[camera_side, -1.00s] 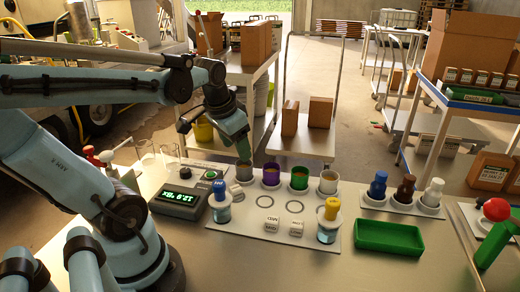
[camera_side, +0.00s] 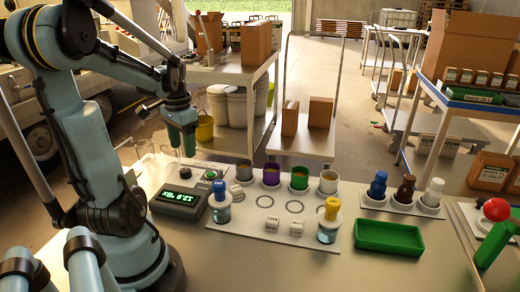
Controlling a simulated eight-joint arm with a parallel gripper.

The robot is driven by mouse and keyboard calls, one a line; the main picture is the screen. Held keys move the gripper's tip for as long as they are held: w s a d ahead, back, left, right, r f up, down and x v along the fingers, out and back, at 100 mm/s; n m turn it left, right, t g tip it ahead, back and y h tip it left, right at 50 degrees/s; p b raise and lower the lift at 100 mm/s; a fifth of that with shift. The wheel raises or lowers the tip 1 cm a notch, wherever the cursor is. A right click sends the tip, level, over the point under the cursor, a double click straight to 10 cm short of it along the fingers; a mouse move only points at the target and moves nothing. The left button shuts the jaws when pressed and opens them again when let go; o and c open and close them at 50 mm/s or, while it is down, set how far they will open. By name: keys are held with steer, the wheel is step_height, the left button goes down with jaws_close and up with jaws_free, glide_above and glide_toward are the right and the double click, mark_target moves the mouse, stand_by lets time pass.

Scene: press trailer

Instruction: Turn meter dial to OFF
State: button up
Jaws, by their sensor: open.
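The meter (camera_side: 180,199) is a dark grey box with a lit green display, at the left of the bench. Its digits are too small to read surely. A small dark knob (camera_side: 187,171) stands just behind the box, and a button with a dark rim and green top (camera_side: 210,175) is to its right. I cannot tell from here which of these is the dial, nor any OFF mark. My gripper (camera_side: 184,154) points down above and behind the meter, close to the dark knob. It is open and holds nothing visible; whether it touches the knob cannot be told.
Glass beakers (camera_side: 145,155) stand left of the knob. A green tray (camera_side: 388,237) lies farther right. The bench front is clear.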

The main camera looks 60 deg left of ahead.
mark_target(186, 170)
steer(key=shift+s+a+f, duration=0.1)
steer(key=shift+a+f, duration=0.05)
steer(key=shift+f, duration=3.7)
steer(key=shift+c, duration=0.3)
steer(key=c, duration=1)
